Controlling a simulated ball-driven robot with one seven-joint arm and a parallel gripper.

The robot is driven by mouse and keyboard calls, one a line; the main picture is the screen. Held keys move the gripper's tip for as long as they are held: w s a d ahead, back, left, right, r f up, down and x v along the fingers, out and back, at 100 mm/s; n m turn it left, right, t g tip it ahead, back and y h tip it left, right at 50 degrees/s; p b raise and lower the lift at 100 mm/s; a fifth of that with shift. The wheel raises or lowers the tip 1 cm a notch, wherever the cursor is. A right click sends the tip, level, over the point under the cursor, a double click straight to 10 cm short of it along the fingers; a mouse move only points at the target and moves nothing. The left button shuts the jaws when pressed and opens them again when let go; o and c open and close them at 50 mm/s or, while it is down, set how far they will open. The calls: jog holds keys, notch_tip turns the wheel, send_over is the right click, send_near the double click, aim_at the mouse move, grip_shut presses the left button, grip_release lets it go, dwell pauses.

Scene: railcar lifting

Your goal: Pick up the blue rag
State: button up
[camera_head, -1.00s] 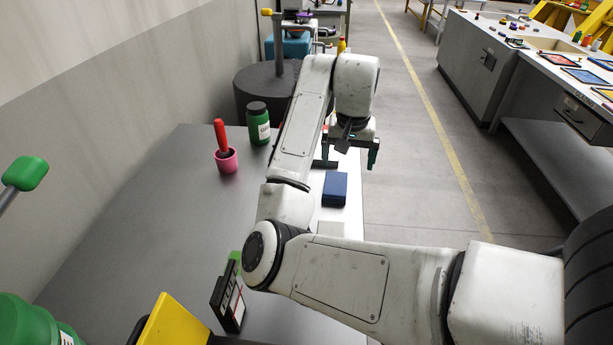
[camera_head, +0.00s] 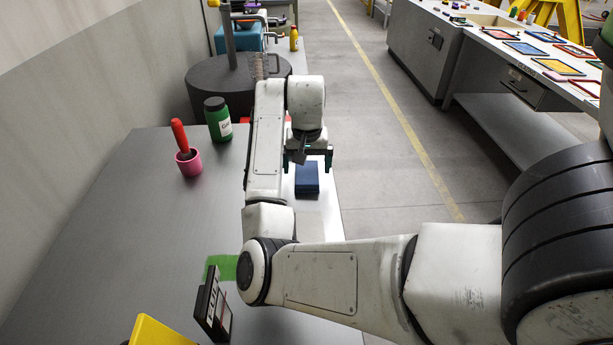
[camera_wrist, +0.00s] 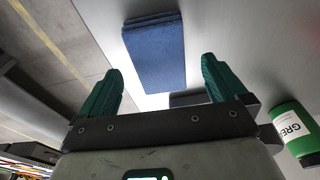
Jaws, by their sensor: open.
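The blue rag (camera_head: 307,178) is a folded, dark blue rectangle lying flat on the grey table near its right edge. It also shows in the wrist view (camera_wrist: 155,55), ahead of and between the fingers. My gripper (camera_head: 308,160) hangs over the table at the rag's far end, with its two green fingers spread apart. In the wrist view my gripper (camera_wrist: 160,92) is open and empty, and the rag lies beyond the fingertips. I cannot tell the exact height of the fingers above the rag.
A pink cup with a red-handled tool (camera_head: 188,160) and a green bottle (camera_head: 217,119) stand left of my arm. A black box (camera_head: 213,305), a green patch (camera_head: 221,266) and a yellow object (camera_head: 158,332) are in front. A dark round drum (camera_head: 215,93) stands behind.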

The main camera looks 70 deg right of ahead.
jog(key=shift+d+f, duration=0.15)
jog(key=shift+f, duration=0.95)
jog(key=c, duration=1.1)
